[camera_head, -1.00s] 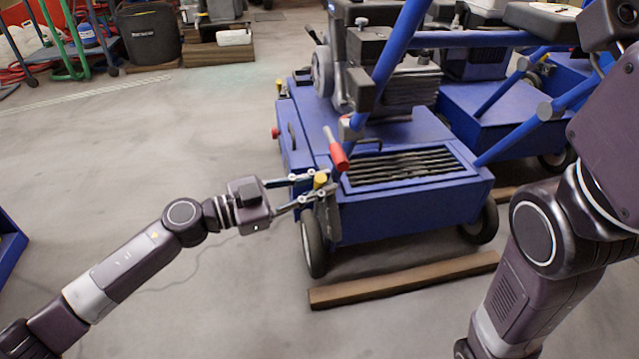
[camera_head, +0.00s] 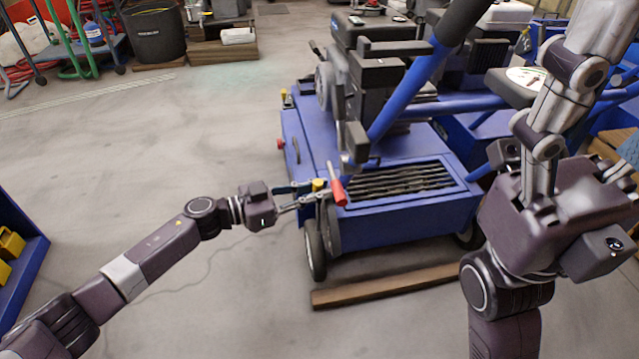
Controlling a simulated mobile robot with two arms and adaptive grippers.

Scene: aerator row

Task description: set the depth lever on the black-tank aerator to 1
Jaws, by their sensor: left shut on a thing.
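The near blue aerator (camera_head: 410,214) has a dark engine and black tank (camera_head: 362,30) on top. At its front left corner, a short lever with a yellow knob (camera_head: 318,184) stands beside the wheel. My left gripper (camera_head: 312,193) has reached it from the left and is shut on it, with its fingers on either side just below the knob. The fingers hide part of the lever, and I cannot read any depth marks. A separate red-gripped lever (camera_head: 337,186) shows just right of the knob.
A wooden beam (camera_head: 385,287) lies on the floor before the aerator. Blue frame tubes (camera_head: 402,98) rise over its deck. Another blue aerator stands behind at right. A blue bin with yellow things (camera_head: 12,245) is at the left edge.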

